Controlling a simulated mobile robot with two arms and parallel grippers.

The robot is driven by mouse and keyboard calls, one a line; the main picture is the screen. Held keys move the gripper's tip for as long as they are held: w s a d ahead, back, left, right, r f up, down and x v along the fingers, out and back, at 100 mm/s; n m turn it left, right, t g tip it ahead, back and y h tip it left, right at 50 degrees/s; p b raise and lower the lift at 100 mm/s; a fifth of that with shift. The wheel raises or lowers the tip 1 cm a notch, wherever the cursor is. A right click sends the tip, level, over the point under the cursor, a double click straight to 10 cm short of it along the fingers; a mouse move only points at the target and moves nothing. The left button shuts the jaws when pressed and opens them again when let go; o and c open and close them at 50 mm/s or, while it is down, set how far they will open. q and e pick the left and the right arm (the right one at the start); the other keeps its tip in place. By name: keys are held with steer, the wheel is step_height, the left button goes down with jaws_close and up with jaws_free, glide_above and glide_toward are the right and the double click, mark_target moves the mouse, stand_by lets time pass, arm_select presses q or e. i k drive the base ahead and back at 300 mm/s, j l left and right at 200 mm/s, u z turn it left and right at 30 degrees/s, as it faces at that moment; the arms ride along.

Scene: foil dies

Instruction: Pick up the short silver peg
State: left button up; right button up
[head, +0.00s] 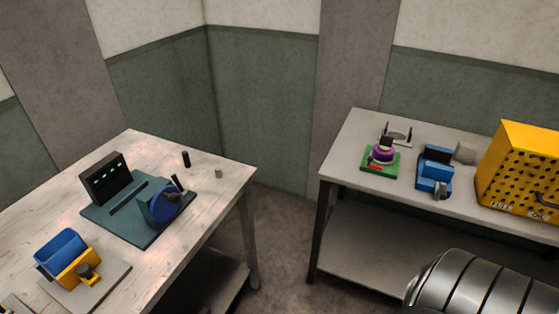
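A short silver-grey peg (219,173) stands on the wooden table (222,192) at the left, near that table's far right corner. A taller black peg (186,159) stands a little to its left. Neither of my grippers is in the head view, so I cannot see what they hold or how far they are from the peg.
A teal base (146,235) with a dark display box (106,177) and a blue wheel-like part (163,206) sits left of the pegs. A blue and yellow device (67,257) is nearer. The right bench (340,160) carries devices and a yellow perforated cabinet (520,170). Floor shows between the tables.

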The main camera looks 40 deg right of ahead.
mark_target(218, 172)
steer(key=z, duration=0.8)
